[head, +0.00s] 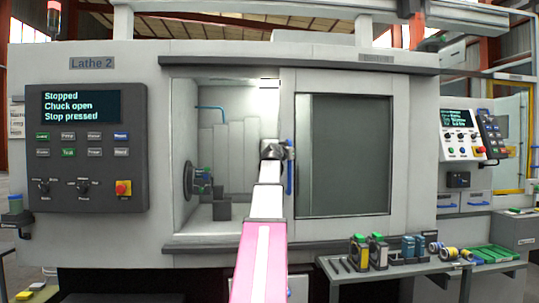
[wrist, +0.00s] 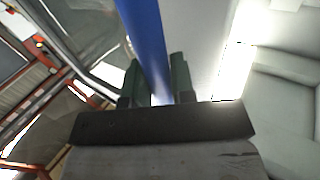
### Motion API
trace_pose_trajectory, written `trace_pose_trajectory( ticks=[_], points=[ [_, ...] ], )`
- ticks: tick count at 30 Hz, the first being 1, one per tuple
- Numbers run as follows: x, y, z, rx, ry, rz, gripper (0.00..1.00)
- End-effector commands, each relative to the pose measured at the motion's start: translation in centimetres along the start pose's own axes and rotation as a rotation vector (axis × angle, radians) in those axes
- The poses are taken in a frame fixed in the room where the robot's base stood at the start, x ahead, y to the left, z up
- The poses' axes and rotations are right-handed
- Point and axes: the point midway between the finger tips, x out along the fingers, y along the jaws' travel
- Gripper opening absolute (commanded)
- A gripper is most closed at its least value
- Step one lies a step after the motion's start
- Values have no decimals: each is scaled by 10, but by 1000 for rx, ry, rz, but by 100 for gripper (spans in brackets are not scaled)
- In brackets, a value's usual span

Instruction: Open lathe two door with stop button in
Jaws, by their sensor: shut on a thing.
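Lathe 2 (head: 220,255) stands ahead, and its screen (head: 80,107) reads Stopped, Chuck open, Stop pressed. The red stop button (head: 123,187) is at the lower right of its panel. The sliding door (head: 398,150) stands to the right, leaving the left part of the opening uncovered. The chuck (head: 190,181) shows inside. My gripper (head: 284,152) is at the door's left edge. In the wrist view my gripper (wrist: 156,92) is shut on the blue door handle (wrist: 147,45), which also shows in the head view (head: 289,175). My gripper hides part of the handle.
A grey bench (head: 345,272) with several tools and parts stands at the lower right, below the door. Another machine with a control panel (head: 462,130) stands farther right. A gantry beam (head: 250,18) runs above.

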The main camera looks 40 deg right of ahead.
Motion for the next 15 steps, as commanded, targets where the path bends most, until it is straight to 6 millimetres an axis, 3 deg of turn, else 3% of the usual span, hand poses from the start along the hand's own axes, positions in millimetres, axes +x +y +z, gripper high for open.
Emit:
trace_pose_trajectory(
  ticks=[1, 6, 15],
  points=[
    [9, 14, 0, 0, -3, 6, 0],
    [28, 43, 0, 0, -3, 4, 0],
    [45, 68, 1, 0, -3, 2, 0]
  ],
)
